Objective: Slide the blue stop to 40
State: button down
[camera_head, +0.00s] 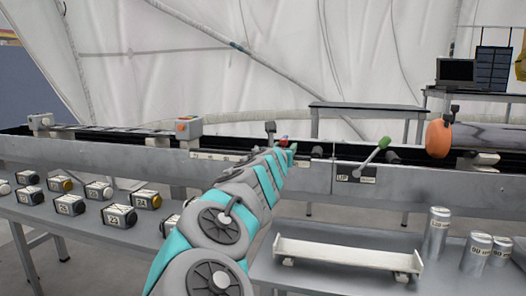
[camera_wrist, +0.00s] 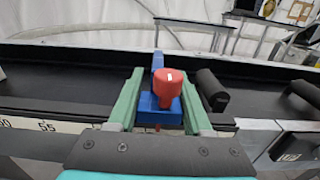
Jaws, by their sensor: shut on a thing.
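The blue stop (camera_wrist: 158,110), with a red knob (camera_wrist: 168,88) on top, stands at the front edge of the dark channel in the wrist view. The two green fingers of my gripper (camera_wrist: 162,90) are on either side of it and shut on it. In the head view my gripper (camera_head: 284,150) is at the rail, and only the red knob (camera_head: 283,141) shows clearly there. White scale labels (camera_wrist: 46,127) sit on the front rail left of the stop; one reads 55. The label at the stop itself is hidden by my gripper.
Right of the stop are black rollers (camera_wrist: 212,91) and an UP label (camera_head: 341,178). A green-knobbed lever (camera_head: 384,143) rises farther right. An orange-ended cylinder (camera_head: 439,139) lies at far right. Numbered blocks (camera_head: 119,216) and metal canisters (camera_head: 437,232) stand on front tables.

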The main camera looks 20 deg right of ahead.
jog(key=shift+s+d+b, duration=0.3)
jog(key=shift+s+d, duration=0.35)
jog(key=shift+d, duration=0.2)
jog(key=shift+s+d+b, duration=0.25)
jog(key=shift+s+d, duration=0.35)
jog(key=shift+d, duration=0.25)
jog(key=shift+c, duration=1.6)
grip_release()
jog(key=shift+d, duration=0.15)
jog(key=v, duration=0.8)
